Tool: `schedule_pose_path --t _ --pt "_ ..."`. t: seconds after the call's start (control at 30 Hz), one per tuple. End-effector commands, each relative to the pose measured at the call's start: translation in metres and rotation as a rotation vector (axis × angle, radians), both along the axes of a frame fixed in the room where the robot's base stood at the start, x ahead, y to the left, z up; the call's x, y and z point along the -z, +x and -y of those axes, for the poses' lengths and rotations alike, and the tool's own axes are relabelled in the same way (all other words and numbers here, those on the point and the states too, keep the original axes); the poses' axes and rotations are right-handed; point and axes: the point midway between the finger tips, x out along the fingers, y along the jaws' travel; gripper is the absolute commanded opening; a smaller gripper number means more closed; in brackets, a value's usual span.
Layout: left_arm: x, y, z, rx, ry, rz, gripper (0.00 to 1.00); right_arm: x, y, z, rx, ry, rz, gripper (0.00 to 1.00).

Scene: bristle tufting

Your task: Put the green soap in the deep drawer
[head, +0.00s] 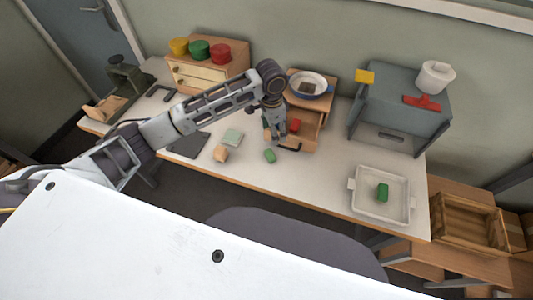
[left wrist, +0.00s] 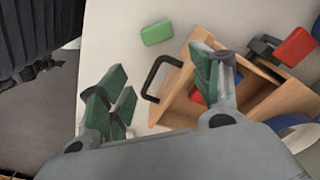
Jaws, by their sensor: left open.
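A small green block (head: 270,156), which looks like the soap, lies on the white table in front of an open wooden drawer (head: 304,137). It also shows in the left wrist view (left wrist: 157,33), clear of my fingers. A second green block (head: 383,192) lies in a white tray. The drawer, also in the wrist view (left wrist: 182,110), has a black handle (left wrist: 158,80) and holds a red block (head: 294,125). My left gripper (head: 272,136) is open and empty beside the drawer's front; it also shows in the wrist view (left wrist: 160,95). My right gripper is not in view.
A bowl (head: 308,84) stands on the drawer cabinet. The white tray (head: 363,210) is at right, below a grey shelf unit (head: 390,110). A tan block (head: 221,153) and a pale green pad (head: 233,137) lie left of the soap. Table between soap and tray is clear.

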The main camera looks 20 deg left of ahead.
Motion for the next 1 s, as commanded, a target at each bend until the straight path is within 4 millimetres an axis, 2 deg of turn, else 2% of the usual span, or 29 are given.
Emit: schedule_pose_path --t 0.3,0.7,0.87,1.0 --pt "0.001 -0.009 -0.013 -0.047 0.056 -0.044 0.64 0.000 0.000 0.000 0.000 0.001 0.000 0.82" --pt "0.001 -0.009 -0.013 -0.056 0.056 -0.044 0.64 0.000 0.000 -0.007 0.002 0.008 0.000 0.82" --pt "0.009 -0.009 -0.013 -0.056 0.055 -0.045 0.64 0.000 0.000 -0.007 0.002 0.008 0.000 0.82" --pt "0.024 -0.009 -0.013 -0.056 0.057 -0.045 0.64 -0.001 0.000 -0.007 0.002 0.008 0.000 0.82"
